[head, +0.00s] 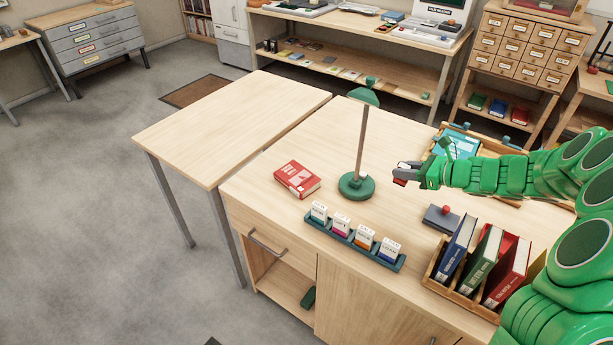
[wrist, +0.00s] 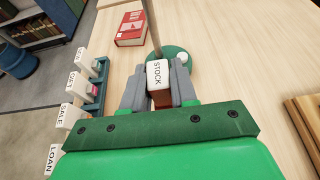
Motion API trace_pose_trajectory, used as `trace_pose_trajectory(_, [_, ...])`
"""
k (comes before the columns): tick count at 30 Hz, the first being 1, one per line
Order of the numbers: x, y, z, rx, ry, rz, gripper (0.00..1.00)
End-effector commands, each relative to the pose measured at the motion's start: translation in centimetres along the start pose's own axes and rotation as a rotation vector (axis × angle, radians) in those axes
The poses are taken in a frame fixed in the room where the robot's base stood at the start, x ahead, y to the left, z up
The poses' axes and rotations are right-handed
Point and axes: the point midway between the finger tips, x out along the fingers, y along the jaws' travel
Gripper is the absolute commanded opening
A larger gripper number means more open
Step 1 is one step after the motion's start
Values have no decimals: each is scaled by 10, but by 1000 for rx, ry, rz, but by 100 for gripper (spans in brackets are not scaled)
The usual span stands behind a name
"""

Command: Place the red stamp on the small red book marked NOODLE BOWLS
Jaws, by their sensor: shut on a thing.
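My gripper (head: 406,171) is shut on the red stamp (head: 399,181), above the desk and right of the green stand. In the wrist view the stamp (wrist: 157,74) shows a white top lettered STOCK and a dark red lower part between the grey fingers (wrist: 158,85). The small red book (head: 297,179) lies flat on the desk, left of the stand. It also shows at the top of the wrist view (wrist: 131,28), ahead and left of the stamp, apart from it. Its title is too small to read.
A green stand (head: 356,187) with a wooden pole rises between gripper and book. A teal rack (head: 355,243) holds several stamps along the front. The desk around the red book is clear.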

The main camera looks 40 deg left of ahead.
Motion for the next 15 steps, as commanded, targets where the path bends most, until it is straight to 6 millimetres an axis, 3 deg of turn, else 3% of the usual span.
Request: trace_pose_trajectory(15, [83, 61, 68, -12, -9, -28, 0])
